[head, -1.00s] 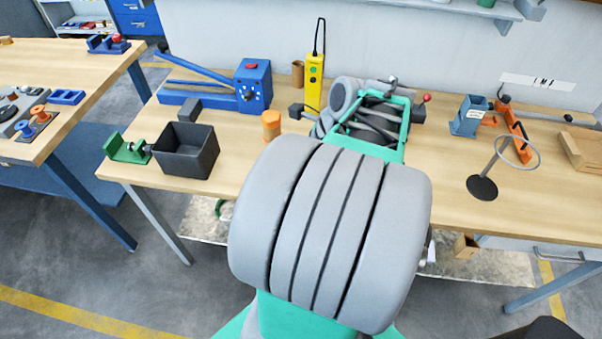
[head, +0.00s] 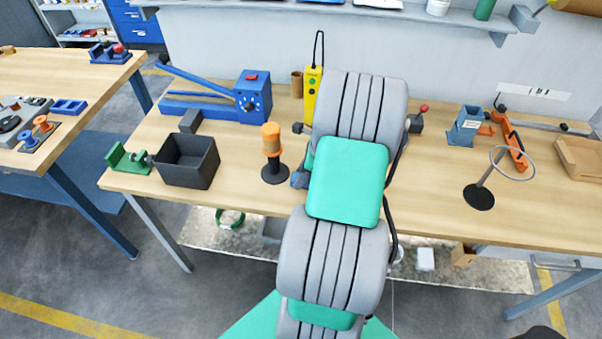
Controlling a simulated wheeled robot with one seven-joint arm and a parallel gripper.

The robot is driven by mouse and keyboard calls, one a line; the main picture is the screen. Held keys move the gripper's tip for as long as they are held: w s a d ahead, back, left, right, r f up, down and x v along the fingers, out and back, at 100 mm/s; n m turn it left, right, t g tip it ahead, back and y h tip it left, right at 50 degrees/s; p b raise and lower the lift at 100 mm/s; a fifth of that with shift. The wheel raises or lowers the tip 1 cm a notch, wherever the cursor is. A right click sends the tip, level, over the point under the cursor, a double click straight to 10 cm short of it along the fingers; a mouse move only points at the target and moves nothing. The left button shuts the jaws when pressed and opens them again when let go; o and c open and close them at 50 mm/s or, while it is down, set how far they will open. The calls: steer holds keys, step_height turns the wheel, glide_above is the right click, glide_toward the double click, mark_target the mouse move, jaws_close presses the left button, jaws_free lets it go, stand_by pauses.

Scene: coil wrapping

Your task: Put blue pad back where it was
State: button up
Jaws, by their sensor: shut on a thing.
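My grey and teal arm rises through the middle of the head view and hides my gripper and whatever it holds. A small blue piece (head: 299,180) shows at the left edge of my arm, above the workbench (head: 232,203). Most of it is hidden, and I cannot tell whether it is the blue pad. No other thing in view can be clearly named as the blue pad.
An orange-topped post on a dark base (head: 274,170) stands just left of my arm. A black bin (head: 187,173), a blue lever press (head: 250,97) and a yellow control box (head: 311,90) are further left or behind. A ring stand (head: 480,196) is at right; bench between is clear.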

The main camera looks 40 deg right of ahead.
steer(key=shift+f, duration=0.15)
steer(key=o, duration=1.2)
